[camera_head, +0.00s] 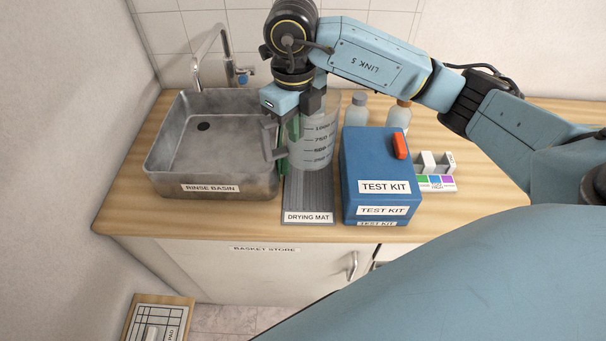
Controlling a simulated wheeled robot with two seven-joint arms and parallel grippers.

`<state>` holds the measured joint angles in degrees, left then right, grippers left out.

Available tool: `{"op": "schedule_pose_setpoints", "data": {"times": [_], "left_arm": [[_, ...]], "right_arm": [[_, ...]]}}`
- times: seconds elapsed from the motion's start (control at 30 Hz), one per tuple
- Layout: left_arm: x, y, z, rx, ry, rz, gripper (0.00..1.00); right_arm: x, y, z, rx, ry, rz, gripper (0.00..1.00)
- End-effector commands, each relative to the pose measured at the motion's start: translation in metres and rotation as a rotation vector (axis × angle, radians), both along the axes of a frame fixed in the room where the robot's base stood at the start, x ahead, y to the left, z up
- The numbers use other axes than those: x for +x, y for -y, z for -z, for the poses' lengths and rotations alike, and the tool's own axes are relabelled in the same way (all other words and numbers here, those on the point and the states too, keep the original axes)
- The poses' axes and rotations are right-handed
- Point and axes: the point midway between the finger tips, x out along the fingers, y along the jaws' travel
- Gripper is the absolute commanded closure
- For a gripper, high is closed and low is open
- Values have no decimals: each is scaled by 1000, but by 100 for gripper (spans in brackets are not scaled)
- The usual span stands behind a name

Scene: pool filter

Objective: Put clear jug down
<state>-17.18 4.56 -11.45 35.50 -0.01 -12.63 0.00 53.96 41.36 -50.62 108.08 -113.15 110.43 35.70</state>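The clear jug (318,150), with dark volume marks and a grey handle (269,138), is upright over the back part of the grey drying mat (309,196). I cannot tell whether its base touches the mat. My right gripper (287,146) comes down from above at the jug's handle side, its green-padded fingers at the handle. It appears shut on the handle, though the fingers partly hide the grip. The upper part of the jug is partly hidden by my wrist. My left gripper is not in view.
The metal rinse basin (167,159) with a tap (226,58) stands close on the left. The blue test kit box (376,170) stands close on the right. Bottles (398,117) and a small test rack (436,184) are behind and beside it. The mat's front is bare.

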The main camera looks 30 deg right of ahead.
Motion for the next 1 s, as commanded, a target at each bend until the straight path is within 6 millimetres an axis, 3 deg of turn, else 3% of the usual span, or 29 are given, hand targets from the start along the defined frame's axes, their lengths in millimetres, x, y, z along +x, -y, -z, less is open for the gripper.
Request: {"op": "schedule_pose_setpoints", "data": {"times": [0.43,1.0], "left_arm": [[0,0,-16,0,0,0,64],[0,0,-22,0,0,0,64]], "right_arm": [[-1,0,109,1,-4,0,100],[-1,0,170,0,-2,-1,100]]}}
